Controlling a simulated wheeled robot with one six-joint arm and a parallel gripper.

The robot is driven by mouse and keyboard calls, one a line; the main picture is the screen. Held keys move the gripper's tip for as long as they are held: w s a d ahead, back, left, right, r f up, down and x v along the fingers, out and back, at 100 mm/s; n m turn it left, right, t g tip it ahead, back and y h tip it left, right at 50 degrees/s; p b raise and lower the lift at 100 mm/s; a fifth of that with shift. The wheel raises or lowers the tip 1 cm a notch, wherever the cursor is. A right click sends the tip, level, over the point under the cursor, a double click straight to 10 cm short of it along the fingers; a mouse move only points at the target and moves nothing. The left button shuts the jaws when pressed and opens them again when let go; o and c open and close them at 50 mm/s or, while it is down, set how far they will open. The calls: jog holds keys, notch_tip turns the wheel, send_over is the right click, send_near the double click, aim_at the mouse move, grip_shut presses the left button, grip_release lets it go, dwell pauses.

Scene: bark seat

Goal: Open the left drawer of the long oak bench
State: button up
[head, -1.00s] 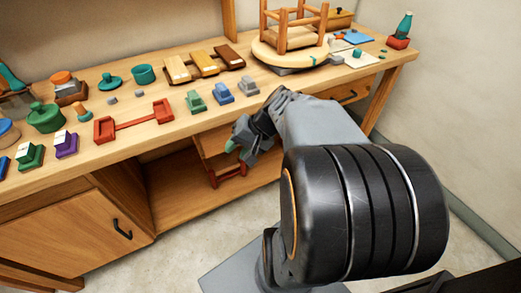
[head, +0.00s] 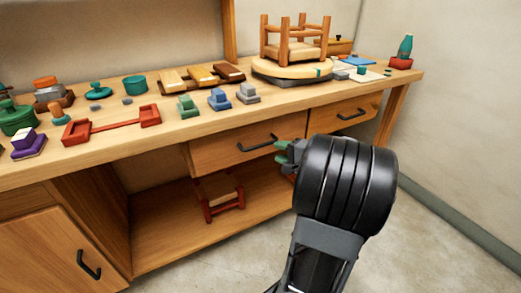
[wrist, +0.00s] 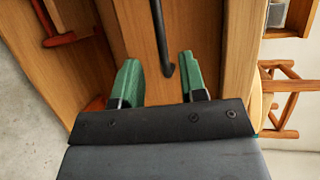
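The long oak bench (head: 165,148) runs across the head view. Its left drawer (head: 215,150) is a plain wood front with a dark bar handle (head: 258,143), and it looks shut. My gripper (head: 280,151) is in front of this drawer, close to the handle's right end. In the wrist view my gripper (wrist: 158,64) is open, with two green fingers apart and nothing between the pads. The drawer handle (wrist: 159,35) shows ahead, its near end lying between the lines of the fingers. I cannot tell any contact. My arm hides the drawer's lower right corner.
The right drawer (head: 336,121) has its own dark handle. A small red-framed stool (head: 224,208) stands on the lower shelf. A cabinet door (head: 45,255) is at lower left. Toys and an upturned stool (head: 295,48) crowd the bench top. Floor in front is clear.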

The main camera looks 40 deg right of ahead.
aim_at(262, 146)
jog(key=b+x, duration=0.1)
jog(key=x, duration=0.7)
jog(key=shift+w+a+f+b, duration=0.1)
jog(key=shift+w+b, duration=0.2)
jog(key=shift+w, duration=0.05)
jog(key=shift+c, duration=0.2)
grip_shut()
